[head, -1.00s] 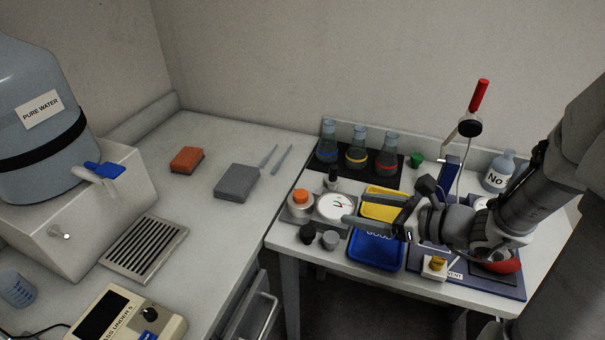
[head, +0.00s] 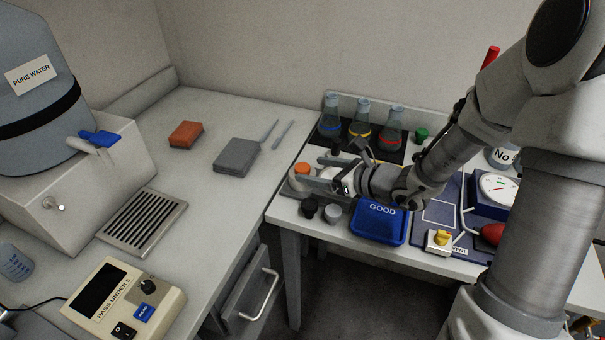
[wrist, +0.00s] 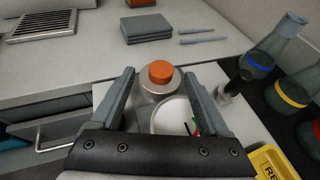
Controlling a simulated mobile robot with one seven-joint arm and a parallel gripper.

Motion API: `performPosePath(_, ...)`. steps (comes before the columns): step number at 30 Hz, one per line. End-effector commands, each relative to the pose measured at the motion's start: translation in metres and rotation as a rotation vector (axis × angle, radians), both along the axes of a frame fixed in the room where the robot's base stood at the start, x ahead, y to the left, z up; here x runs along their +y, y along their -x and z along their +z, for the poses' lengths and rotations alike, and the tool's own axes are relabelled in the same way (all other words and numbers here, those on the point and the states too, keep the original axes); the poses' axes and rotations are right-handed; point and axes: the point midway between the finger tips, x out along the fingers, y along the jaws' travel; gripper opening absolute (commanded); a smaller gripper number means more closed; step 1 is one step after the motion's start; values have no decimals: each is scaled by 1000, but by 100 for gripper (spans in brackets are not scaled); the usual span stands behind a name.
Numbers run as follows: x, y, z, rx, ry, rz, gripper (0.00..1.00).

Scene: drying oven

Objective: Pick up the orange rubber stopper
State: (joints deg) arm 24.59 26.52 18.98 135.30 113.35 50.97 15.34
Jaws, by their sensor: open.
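The orange rubber stopper (head: 302,169) sits upright on a round metal base near the left edge of the right-hand table. In the wrist view the orange stopper (wrist: 161,71) stands ahead of my gripper, between the lines of its two fingers and a little beyond the tips. My gripper (head: 311,173) is open and empty, with its fingers pointing left toward the stopper. In the wrist view my gripper (wrist: 158,80) shows both fingers spread apart.
Several flasks (head: 361,125) stand on a black mat behind. The left bench holds a grey block (head: 238,157).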

Motion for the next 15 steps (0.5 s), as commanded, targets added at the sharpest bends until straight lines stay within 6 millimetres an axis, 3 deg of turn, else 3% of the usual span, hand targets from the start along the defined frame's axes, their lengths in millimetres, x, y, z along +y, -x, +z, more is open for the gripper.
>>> performPosePath(6, 20, -19, -14, 1, 0, 2, 79)
performPosePath(15, 22, -21, -14, 0, 0, 0, 77)
